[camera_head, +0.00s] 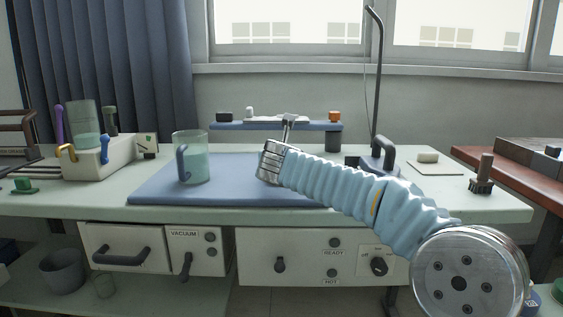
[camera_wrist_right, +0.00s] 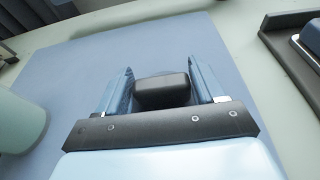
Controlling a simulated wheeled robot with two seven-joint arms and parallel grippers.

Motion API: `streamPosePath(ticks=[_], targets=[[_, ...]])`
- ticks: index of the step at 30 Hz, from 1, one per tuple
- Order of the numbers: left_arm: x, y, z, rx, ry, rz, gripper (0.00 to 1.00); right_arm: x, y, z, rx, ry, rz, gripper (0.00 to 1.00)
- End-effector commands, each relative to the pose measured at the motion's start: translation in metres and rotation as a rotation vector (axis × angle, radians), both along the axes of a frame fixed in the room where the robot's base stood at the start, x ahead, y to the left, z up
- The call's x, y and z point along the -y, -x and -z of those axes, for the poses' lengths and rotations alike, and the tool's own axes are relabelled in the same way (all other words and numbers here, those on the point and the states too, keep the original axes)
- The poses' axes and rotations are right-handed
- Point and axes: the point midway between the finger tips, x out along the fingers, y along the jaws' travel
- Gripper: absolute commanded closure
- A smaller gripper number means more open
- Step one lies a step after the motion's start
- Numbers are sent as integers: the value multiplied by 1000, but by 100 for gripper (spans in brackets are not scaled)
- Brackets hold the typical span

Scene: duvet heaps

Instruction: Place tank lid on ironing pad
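The blue ironing pad (camera_head: 232,190) lies flat on the worktop. It also fills much of the right wrist view (camera_wrist_right: 75,75). My right gripper (camera_head: 268,160) reaches in from the right and is over the pad's right part. The fingers appear to touch the block on both sides. I cannot tell whether the lid rests on the pad. In the head view the lid is hidden. My left gripper is not in view.
A clear container with a blue handle (camera_head: 194,160) stands on the pad's left part. A raised blue shelf (camera_head: 250,126) stands behind the pad. A dark-handled device (camera_head: 383,152) and brush (camera_head: 482,180) are right.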

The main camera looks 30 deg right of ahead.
Motion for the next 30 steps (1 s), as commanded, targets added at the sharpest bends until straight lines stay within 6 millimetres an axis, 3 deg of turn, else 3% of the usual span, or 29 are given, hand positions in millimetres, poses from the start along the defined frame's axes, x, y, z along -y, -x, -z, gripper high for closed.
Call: streamPosePath(ticks=[1,4,15,30], targets=[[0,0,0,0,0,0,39,0,0,0,-1,-1,0,23],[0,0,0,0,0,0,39,0,0,0,-1,-1,0,8],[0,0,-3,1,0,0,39,-1,2,-5,0,0,0,7],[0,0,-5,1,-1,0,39,-52,84,-35,0,0,-1,7]])
